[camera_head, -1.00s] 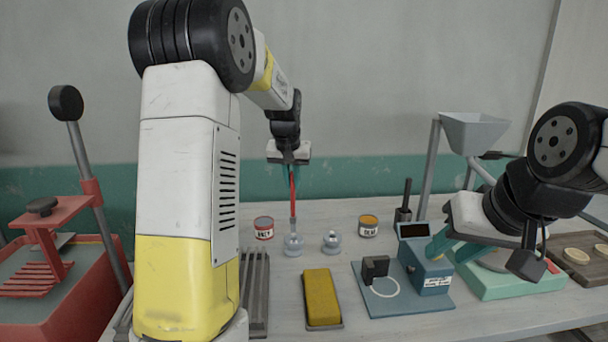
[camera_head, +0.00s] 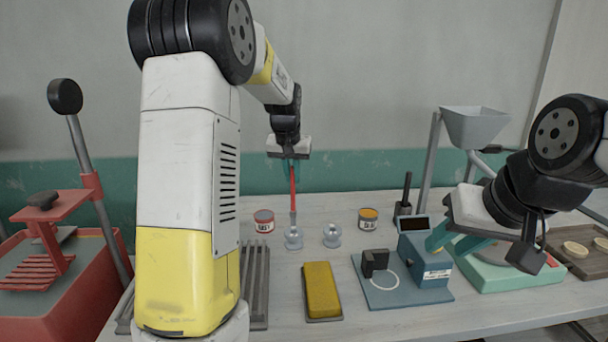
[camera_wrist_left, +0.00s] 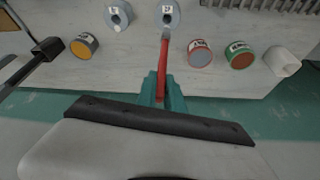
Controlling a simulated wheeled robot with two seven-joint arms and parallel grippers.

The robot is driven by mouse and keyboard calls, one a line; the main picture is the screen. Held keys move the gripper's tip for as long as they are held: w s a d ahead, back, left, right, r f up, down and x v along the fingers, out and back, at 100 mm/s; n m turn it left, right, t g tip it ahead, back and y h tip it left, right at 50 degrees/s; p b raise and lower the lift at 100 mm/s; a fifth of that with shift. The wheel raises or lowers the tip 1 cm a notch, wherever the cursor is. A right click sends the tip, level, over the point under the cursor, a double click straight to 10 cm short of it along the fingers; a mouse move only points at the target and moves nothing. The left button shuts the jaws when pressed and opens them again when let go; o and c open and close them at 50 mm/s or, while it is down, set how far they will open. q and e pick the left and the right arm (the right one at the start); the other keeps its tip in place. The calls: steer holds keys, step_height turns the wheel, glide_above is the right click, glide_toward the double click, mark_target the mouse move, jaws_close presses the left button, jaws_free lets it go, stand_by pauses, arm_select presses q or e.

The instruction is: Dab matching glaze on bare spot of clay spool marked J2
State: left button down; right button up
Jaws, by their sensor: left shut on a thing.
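My left gripper (camera_head: 292,168) is shut on a red-handled brush (camera_head: 293,195), held upright with its tip down at the left of two pale clay spools (camera_head: 293,239). In the left wrist view the brush (camera_wrist_left: 163,70) reaches that spool (camera_wrist_left: 168,14); whether the bristles touch it I cannot tell. The other spool (camera_head: 332,235) stands to its right. The spool marks are too small to read surely. A red-labelled glaze pot (camera_head: 264,221) and an orange-yellow glaze pot (camera_head: 368,219) stand behind the spools. A green-labelled pot (camera_wrist_left: 240,55) shows in the wrist view. My right gripper (camera_head: 455,240) looks open, by the blue device.
A yellow sponge block (camera_head: 321,290) lies in front of the spools. A blue device (camera_head: 425,265) with a dark screen stands to the right. A red press (camera_head: 45,280) is at far left, a grey hopper (camera_head: 474,127) at back right. A white cup (camera_wrist_left: 283,62) shows in the wrist view.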

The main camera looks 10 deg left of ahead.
arm_select(q)
steer(key=shift+f, duration=0.35)
stand_by(1.6)
steer(key=shift+r, duration=0.1)
